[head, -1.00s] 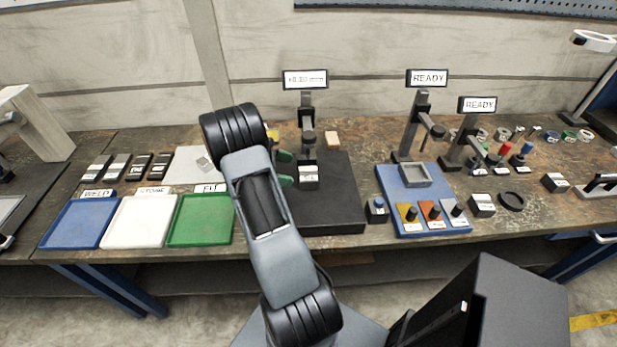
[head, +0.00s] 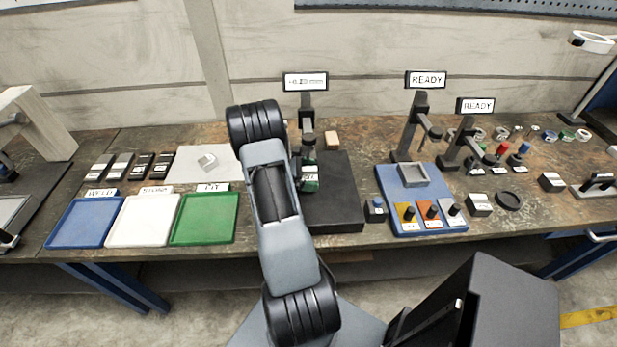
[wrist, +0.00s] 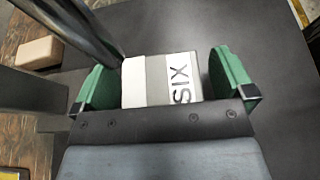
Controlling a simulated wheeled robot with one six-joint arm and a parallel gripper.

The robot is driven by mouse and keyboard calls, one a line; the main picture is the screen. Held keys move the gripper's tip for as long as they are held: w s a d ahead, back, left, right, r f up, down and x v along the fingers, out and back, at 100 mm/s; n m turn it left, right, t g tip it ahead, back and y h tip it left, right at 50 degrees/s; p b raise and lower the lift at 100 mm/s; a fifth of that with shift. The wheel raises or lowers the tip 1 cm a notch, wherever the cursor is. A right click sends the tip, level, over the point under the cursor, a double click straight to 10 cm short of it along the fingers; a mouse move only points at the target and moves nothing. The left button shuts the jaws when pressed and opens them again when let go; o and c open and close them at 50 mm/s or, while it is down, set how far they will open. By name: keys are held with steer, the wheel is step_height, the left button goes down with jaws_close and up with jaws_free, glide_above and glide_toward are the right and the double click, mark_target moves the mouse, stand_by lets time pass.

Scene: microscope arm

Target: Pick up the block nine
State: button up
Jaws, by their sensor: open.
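My gripper (wrist: 162,82) is open, with one green finger on each side of a block (wrist: 160,80). The block has a light grey part and a white label that reads SIX, turned sideways. A gap shows between the block and the right finger; the left finger is very close to it, and I cannot tell if they touch. In the head view my gripper (head: 310,181) is over the black stand base (head: 338,195), at the microscope column, and mostly hides the block. I cannot read NINE on any block in view.
Several small labelled blocks (head: 131,166) lie at the back left, behind blue (head: 85,222), white (head: 143,221) and green trays (head: 205,219). The microscope column (head: 307,112) rises close behind my gripper. A tan block (head: 332,138) lies behind the base. A blue fixture (head: 390,190) stands right.

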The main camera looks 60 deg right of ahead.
steer(key=c, duration=1.8)
steer(key=shift+r, duration=0.15)
jaws_close()
